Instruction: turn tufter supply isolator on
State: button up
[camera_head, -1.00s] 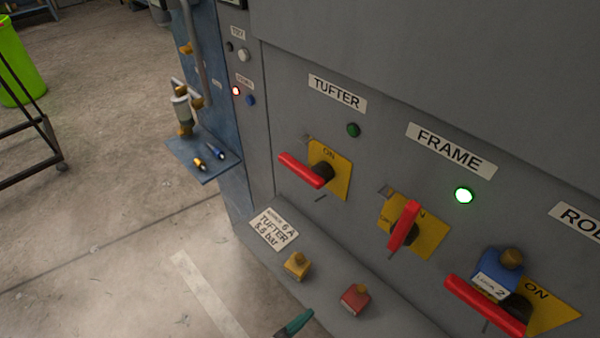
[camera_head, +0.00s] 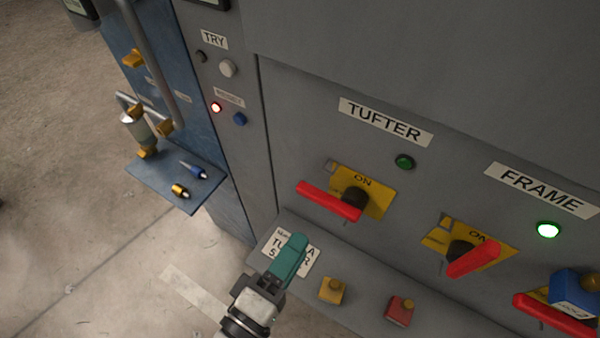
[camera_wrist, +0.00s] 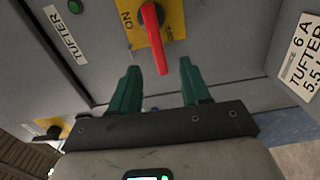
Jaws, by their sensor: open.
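The tufter isolator has a red handle (camera_head: 327,201) on a yellow plate (camera_head: 376,204) marked ON, below the TUFTER label (camera_head: 386,122). The handle points left, crosswise to the ON mark at the plate's top. The green lamp (camera_head: 404,162) above it looks dark. My gripper (camera_head: 291,258) is open, below and left of the handle in the head view. In the wrist view, my teal fingers (camera_wrist: 159,82) stand apart, with the red handle's (camera_wrist: 155,42) tip showing between them. I see no contact.
The frame isolator (camera_head: 472,257) stands to the right, below a lit green lamp (camera_head: 548,230). A yellow block (camera_head: 332,291) and a red block (camera_head: 400,310) sit on the ledge beneath. A blue shelf (camera_head: 150,184) with small fittings juts out at the left.

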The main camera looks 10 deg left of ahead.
aim_at(321, 205)
jog(key=shift+n, duration=0.3)
jog(key=x, duration=0.5)
jog(key=p+x, duration=0.1)
jog(key=x, duration=0.5)
jog(key=shift+w+a+r, duration=0.1)
jog(key=shift+a+r, duration=0.05)
jog(key=shift+a, duration=0.1)
jog(key=shift+c, duration=0.4)
grip_shut()
